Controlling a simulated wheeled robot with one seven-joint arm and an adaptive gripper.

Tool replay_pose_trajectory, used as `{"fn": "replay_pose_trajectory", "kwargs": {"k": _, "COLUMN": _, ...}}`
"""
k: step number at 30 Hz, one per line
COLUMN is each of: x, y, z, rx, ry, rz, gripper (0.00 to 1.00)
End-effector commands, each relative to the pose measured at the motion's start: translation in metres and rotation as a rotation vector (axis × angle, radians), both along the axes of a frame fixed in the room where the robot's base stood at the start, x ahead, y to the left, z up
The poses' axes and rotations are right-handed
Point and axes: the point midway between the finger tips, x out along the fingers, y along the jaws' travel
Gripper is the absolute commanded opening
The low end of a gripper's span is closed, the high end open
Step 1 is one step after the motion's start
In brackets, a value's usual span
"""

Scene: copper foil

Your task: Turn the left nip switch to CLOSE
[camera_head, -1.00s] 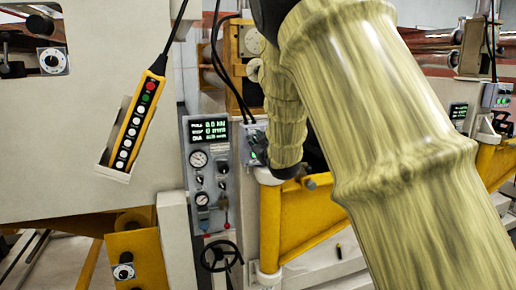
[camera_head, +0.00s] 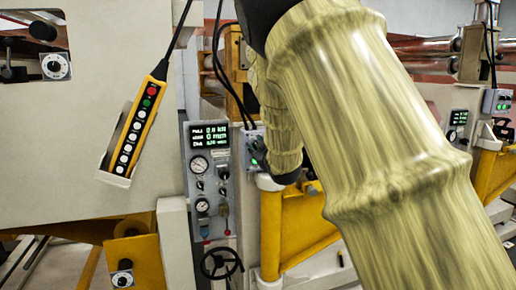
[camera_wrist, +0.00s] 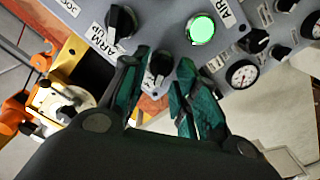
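In the wrist view, a small black rotary switch (camera_wrist: 160,65) on a grey control box (camera_wrist: 165,25) sits between the two teal fingertips of my gripper (camera_wrist: 163,68). The fingers are apart, one on each side of the knob; I cannot tell whether either touches it. A larger black rotary switch (camera_wrist: 121,20) is further up, beside a partly readable label. A lit green button (camera_wrist: 201,30) is to its right, near a label reading AIR. No NIP or CLOSE marking is readable. In the head view, the control box (camera_head: 247,139) is small, and my arm hides much of that area.
A grey panel with a display and gauges (camera_head: 208,180) stands left of my arm in the head view; gauges (camera_wrist: 243,73) also show in the wrist view. A yellow pendant (camera_head: 138,122) hangs at the left. A handwheel (camera_head: 221,263) and yellow rail (camera_head: 290,235) are below.

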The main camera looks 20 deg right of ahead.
Motion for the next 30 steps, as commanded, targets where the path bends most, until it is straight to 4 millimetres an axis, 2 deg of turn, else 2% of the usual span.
{"fn": "replay_pose_trajectory", "kwargs": {"k": 5, "x": -0.001, "y": 0.0, "z": 0.0, "rx": 0.0, "ry": 0.0, "rz": 0.0, "gripper": 0.29}}
{"fn": "replay_pose_trajectory", "kwargs": {"k": 10, "x": -0.014, "y": -0.001, "z": 0.0, "rx": 0.001, "ry": 0.0, "rz": 0.0, "gripper": 0.29}}
{"fn": "replay_pose_trajectory", "kwargs": {"k": 24, "x": -0.095, "y": -0.003, "z": 0.0, "rx": 0.0, "ry": 0.001, "rz": -0.001, "gripper": 0.29}}
{"fn": "replay_pose_trajectory", "kwargs": {"k": 30, "x": -0.114, "y": -0.003, "z": 0.0, "rx": 0.0, "ry": 0.001, "rz": 0.0, "gripper": 0.29}}
